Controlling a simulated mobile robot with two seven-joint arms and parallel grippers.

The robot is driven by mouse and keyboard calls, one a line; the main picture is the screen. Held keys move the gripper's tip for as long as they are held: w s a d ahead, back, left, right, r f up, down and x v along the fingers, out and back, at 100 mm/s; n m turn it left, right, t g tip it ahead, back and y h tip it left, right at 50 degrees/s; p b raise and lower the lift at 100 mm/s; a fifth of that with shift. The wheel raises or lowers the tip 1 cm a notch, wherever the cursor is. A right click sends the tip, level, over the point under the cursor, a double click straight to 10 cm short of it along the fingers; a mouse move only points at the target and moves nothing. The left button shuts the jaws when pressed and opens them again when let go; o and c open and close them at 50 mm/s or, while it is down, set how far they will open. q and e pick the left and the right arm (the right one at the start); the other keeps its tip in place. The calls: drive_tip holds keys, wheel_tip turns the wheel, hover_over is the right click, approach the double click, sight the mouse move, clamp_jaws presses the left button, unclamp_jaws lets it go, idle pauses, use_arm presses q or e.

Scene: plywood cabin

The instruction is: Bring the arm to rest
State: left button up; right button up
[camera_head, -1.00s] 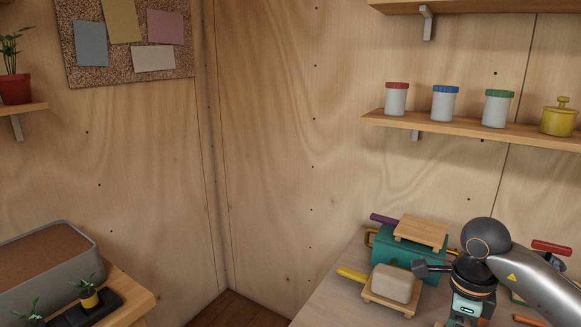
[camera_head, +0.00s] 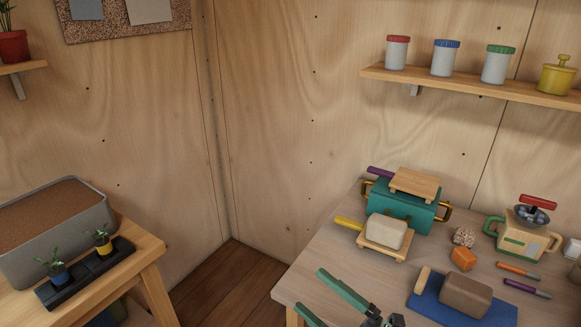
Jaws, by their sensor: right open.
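My left gripper is not in view.
On the bench are a teal box (camera_head: 408,212), a pale block on a small board (camera_head: 386,232), a brown block (camera_head: 466,294) on a blue mat (camera_head: 425,305), and a green-handled jug (camera_head: 520,243). A planter (camera_head: 50,235) stands left. Open floor lies between.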

drive_tip(key=s+d+f+m+t+h, duration=0.1)
drive_tip(key=s+d+f+m+h, duration=0.1)
drive_tip(key=d+f+m+h, duration=0.5)
drive_tip(key=s+d+f+m+t+h, duration=0.1)
drive_tip(key=d+f+m+h, duration=0.1)
drive_tip(key=f+m+h, duration=0.5)
drive_tip(key=s+d+f+m+g+p, duration=0.1)
drive_tip(key=s+d+f+m+g, duration=0.1)
drive_tip(key=s+f+m+g, duration=0.3)
drive_tip(key=s+f+m, duration=0.3)
drive_tip(key=s+f, duration=0.3)
drive_tip(key=shift+d+f, duration=0.2)
drive_tip(key=shift+d, duration=0.2)
